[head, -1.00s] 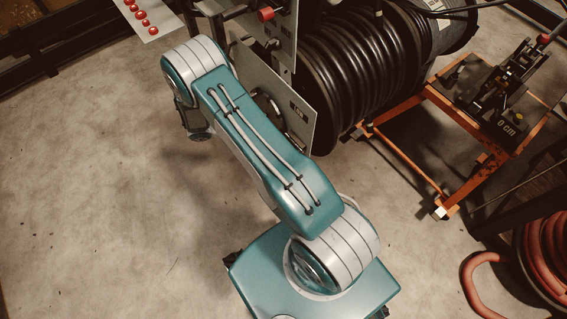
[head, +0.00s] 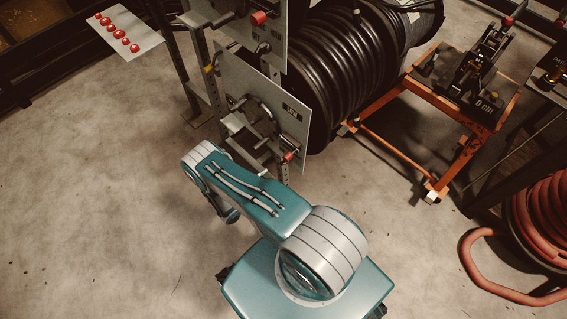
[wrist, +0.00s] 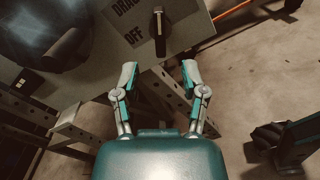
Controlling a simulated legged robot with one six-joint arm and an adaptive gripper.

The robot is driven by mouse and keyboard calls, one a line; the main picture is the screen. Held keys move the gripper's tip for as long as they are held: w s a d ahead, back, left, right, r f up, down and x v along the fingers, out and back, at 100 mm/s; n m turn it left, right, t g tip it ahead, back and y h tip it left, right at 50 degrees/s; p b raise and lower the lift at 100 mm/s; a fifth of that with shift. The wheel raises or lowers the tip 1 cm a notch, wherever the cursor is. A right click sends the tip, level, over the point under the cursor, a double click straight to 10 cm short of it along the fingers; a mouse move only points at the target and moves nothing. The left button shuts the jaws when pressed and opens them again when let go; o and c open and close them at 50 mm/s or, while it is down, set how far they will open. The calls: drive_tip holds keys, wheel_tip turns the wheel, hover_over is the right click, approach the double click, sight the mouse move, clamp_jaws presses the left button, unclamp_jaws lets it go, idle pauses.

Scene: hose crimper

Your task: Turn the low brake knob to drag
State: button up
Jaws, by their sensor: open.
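The low brake knob (wrist: 159,32) is a black bar-shaped knob with a pale tip on a grey panel (wrist: 185,28), at the top of the wrist view. The words DRAG (wrist: 125,6) and OFF (wrist: 133,38) are printed to its left. Its long side runs nearly up and down in the picture. My gripper (wrist: 159,72) is open and empty, its fingertips below the knob in the picture and apart from it.
A handwheel (head: 262,118) and a red-tipped handle (head: 290,156) stick out of the low panel. A perforated steel post (wrist: 170,92) stands below the panel edge. A black hose reel (head: 345,65) and an orange cart (head: 440,150) are behind.

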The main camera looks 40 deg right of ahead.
sight(284, 164)
drive_tip(key=d, duration=0.9)
drive_tip(key=shift+w+d, duration=0.2)
drive_tip(key=shift+w, duration=0.15)
clamp_jaws()
